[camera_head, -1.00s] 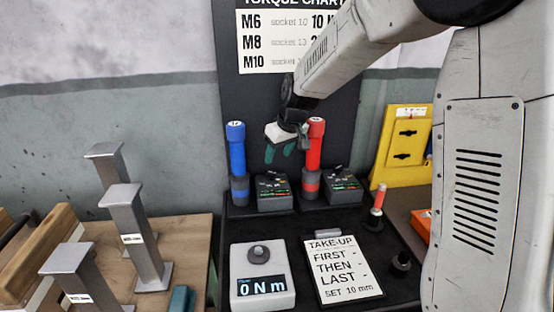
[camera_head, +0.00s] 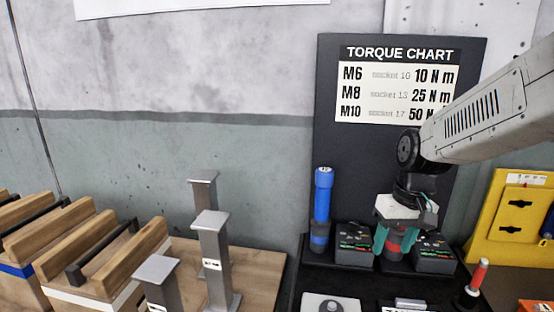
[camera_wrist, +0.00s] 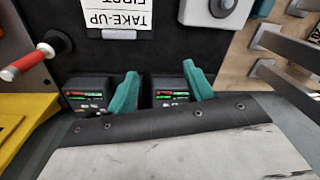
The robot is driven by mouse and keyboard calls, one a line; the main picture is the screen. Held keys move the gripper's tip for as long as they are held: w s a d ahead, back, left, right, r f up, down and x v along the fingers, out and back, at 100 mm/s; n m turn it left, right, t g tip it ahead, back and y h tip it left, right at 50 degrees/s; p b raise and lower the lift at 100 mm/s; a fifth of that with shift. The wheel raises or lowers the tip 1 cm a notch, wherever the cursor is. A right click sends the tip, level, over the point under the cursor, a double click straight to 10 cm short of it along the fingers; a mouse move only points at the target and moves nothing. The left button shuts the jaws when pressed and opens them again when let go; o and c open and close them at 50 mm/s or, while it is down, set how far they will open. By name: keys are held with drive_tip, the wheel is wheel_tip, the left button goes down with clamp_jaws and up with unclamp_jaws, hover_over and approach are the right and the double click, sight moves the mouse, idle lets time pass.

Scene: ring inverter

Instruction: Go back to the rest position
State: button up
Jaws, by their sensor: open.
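My gripper (camera_head: 393,246) hangs pointing down at the tool board, with its teal fingers spread apart. In the wrist view the open fingers (camera_wrist: 160,92) have nothing visible held between them. In the head view the gripper overlaps the red tool (camera_head: 393,247), of which only a red and dark lower part shows; the rest is hidden. I cannot tell whether they touch. A blue tool (camera_head: 322,195) stands upright to the left. Two dark chargers with lit displays, the left (camera_head: 353,246) and the right (camera_head: 433,254), flank the gripper.
A torque chart panel (camera_head: 335,150) rises behind my arm. A yellow holder (camera_head: 487,215) and a red-handled tool (camera_head: 478,277) stand at the right. Grey metal posts (camera_head: 213,258) and wooden crates (camera_head: 95,250) are at the left.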

drive_tip(key=s+r, duration=0.2)
drive_tip(key=s, duration=0.9)
drive_tip(key=s+d+r+m+t+h, duration=0.1)
drive_tip(key=s+r, duration=0.2)
drive_tip(key=s, duration=0.8)
drive_tip(key=shift+s+d+r, duration=0.3)
